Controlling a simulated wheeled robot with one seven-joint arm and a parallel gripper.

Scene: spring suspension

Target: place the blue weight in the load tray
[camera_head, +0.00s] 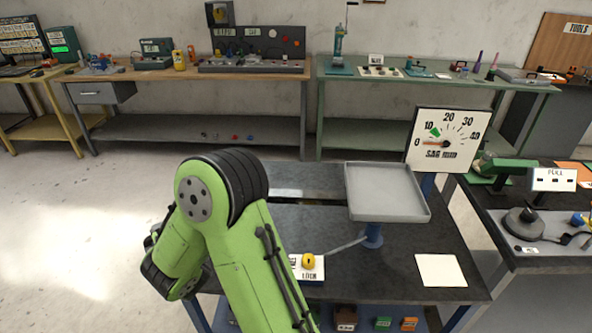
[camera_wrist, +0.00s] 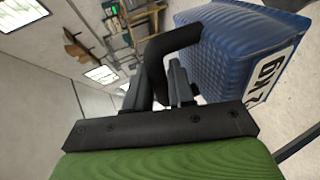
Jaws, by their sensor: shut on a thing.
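The blue weight (camera_wrist: 228,50) shows at the upper right of the wrist view, with a white label reading KG on its side. Its dark curved handle (camera_wrist: 160,58) lies between the fingers of my gripper (camera_wrist: 176,84), which is shut on it. The weight hangs tilted in this view. In the head view my green arm hides the gripper and the weight. The load tray (camera_head: 388,166) is a shallow grey tray on a blue post, right of my arm. It is empty.
A gauge board (camera_head: 447,141) marked SAG mm stands behind the tray's right side. A yellow knob (camera_head: 309,261) on a white plate sits at the dark table's (camera_head: 370,285) front. A white card (camera_head: 441,270) lies at right. A side bench (camera_head: 545,258) holds tools.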

